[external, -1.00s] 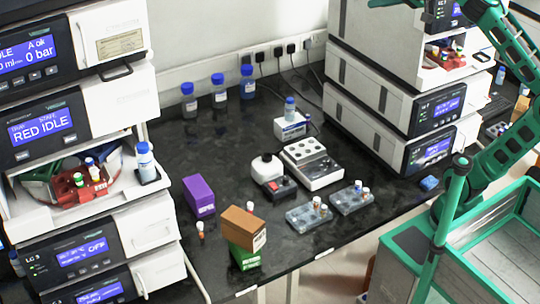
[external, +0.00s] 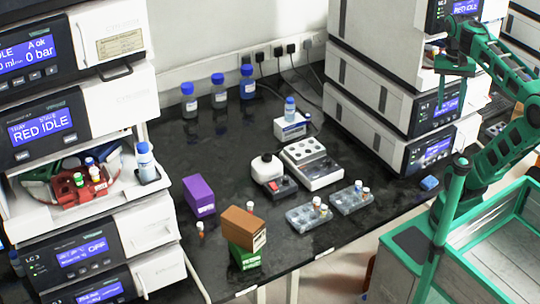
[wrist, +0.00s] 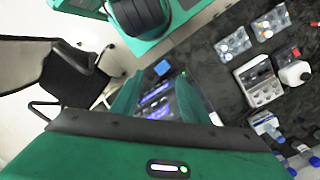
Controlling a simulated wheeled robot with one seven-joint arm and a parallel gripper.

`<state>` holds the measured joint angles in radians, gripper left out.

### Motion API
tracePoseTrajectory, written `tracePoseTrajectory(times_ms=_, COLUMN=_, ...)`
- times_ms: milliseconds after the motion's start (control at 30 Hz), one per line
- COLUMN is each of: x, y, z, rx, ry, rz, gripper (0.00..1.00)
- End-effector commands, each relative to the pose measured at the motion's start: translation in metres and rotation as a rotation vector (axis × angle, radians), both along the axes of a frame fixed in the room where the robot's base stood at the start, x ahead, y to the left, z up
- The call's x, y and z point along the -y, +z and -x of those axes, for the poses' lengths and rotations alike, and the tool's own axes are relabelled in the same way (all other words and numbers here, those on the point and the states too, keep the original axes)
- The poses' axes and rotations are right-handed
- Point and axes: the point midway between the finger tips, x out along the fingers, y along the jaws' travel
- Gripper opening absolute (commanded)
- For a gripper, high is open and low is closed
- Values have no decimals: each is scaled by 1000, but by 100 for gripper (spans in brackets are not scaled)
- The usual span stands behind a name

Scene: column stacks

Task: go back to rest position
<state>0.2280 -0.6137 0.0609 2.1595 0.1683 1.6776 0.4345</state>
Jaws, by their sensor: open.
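My gripper (external: 455,70) is in front of the right-hand instrument stack (external: 372,85), at the upper right of the external view, clear of the bench top. In the wrist view its green jaws (wrist: 157,98) stand apart, with lit blue instrument screens visible between them. I see nothing held in them. My arm is folded up above my green-framed base at the right.
The black bench (external: 345,235) carries a purple box (external: 199,195), a brown box (external: 242,226) on a green box (external: 244,257), a white mixer (external: 312,163), clear trays (external: 308,217) and blue-capped bottles (external: 219,92). A chair (wrist: 75,80) stands on the floor.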

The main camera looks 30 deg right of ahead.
Motion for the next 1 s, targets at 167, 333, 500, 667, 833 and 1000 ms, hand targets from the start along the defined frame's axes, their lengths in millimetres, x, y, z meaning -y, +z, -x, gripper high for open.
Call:
tracePoseTrajectory(times_ms=167, x=30, y=-69, z=9, rx=-62, ry=24, rz=-48, gripper=41)
tracePoseTrajectory(times_ms=333, x=58, y=-126, z=2, rx=-10, ry=110, rz=-50, gripper=41)
tracePoseTrajectory(times_ms=500, x=76, y=-170, z=-4, rx=57, ry=187, rz=-36, gripper=41)
tracePoseTrajectory(times_ms=667, x=82, y=-188, z=-6, rx=86, ry=223, rz=-27, gripper=41)
tracePoseTrajectory(times_ms=833, x=82, y=-188, z=-6, rx=89, ry=225, rz=-26, gripper=41)
tracePoseTrajectory(times_ms=1000, x=82, y=-188, z=-6, rx=89, ry=225, rz=-26, gripper=41)
